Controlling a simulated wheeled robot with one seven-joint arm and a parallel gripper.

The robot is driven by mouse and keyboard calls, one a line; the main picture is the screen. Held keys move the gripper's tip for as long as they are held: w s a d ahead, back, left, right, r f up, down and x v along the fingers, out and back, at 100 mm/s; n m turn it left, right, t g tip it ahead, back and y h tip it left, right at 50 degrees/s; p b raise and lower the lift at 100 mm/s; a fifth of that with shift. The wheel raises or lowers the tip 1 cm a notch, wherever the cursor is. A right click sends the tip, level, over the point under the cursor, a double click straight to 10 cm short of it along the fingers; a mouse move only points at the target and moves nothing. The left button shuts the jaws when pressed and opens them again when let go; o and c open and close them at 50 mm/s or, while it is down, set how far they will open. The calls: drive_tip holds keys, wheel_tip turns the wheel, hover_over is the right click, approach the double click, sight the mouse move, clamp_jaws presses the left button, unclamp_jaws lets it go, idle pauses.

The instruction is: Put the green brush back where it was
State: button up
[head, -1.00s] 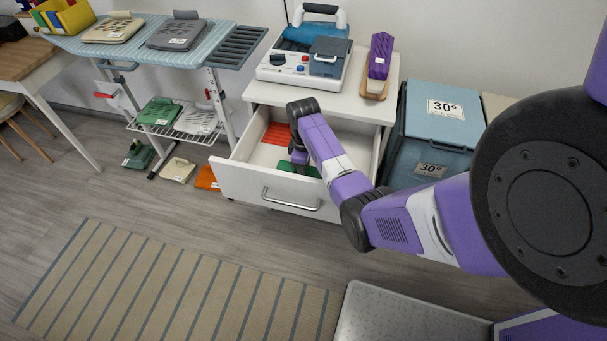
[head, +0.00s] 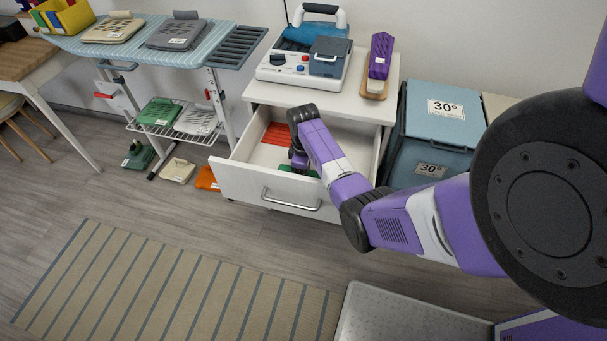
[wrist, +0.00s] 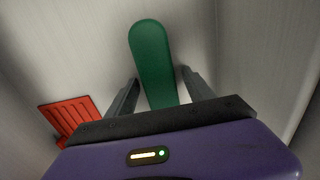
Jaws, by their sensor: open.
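The green brush (head: 286,169) lies in the open white drawer (head: 233,184), mostly hidden behind my arm in the head view. In the wrist view the green brush (wrist: 152,62) shows a long rounded end that points away from my gripper. My gripper (wrist: 160,80) is inside the drawer with its two grey fingers apart, one on each side of the brush. A gap shows beside each finger, so the fingers look clear of the brush. The near part of the brush is hidden under my gripper.
A red ridged item (head: 278,134) lies in the drawer and also shows in the wrist view (wrist: 70,117). The drawer walls stand close around my gripper. A steam station (head: 304,65) and a purple brush (head: 379,58) are on the cabinet top. A blue bin (head: 435,135) stands to the right.

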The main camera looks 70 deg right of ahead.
wheel_tip(320, 180, up, 12)
drive_tip(key=p, duration=0.1)
drive_tip(key=shift+r, duration=0.15)
idle(0.3)
idle(0.4)
